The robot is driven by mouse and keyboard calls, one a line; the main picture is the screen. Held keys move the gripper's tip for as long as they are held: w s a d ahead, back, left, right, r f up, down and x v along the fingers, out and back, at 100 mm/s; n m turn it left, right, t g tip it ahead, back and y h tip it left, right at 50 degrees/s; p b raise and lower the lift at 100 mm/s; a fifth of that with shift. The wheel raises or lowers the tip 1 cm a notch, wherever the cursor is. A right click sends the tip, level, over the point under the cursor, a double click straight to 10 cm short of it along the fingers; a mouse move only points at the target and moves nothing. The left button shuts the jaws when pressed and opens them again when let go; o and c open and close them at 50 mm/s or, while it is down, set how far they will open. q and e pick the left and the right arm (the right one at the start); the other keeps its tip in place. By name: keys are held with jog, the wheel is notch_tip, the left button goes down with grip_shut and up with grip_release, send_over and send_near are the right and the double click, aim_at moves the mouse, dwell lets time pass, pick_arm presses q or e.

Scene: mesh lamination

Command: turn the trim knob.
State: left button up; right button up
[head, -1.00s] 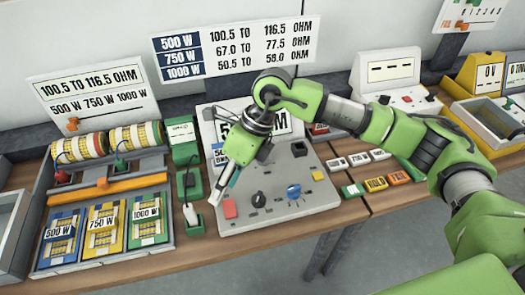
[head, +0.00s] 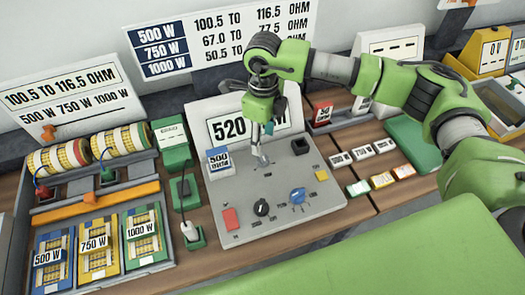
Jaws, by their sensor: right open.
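A grey sloped control panel (head: 300,222) stands in the middle of the bench. It bears a black round knob (head: 262,208) and a blue knob (head: 297,196) near its front edge. No readable label tells which one is the trim knob. My right gripper (head: 262,158) points down over the upper middle of the panel, behind both knobs and apart from them. It is open, with nothing seen between its fingers. A white display at the back of the panel reads 520 (head: 228,127), and my arm hides the rest. My left gripper is not in view.
The panel also bears a red button (head: 231,219), a yellow button (head: 321,174) and a 500 W block (head: 219,160). On the left is a tray (head: 165,256) of coloured 500, 750 and 1000 W cards. A green device (head: 172,150) with a cable stands between.

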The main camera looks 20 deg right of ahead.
aim_at(263, 156)
notch_tip(263, 156, down, 4)
jog(key=shift+w+r+p, duration=0.1)
jog(key=shift+p, duration=0.5)
notch_tip(263, 156, down, 4)
jog(key=shift+w+f+p, duration=0.1)
jog(key=shift+p, duration=0.45)
jog(key=shift+f, duration=0.6)
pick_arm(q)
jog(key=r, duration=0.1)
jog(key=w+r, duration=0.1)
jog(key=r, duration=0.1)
pick_arm(e)
jog(key=c, duration=1.1)
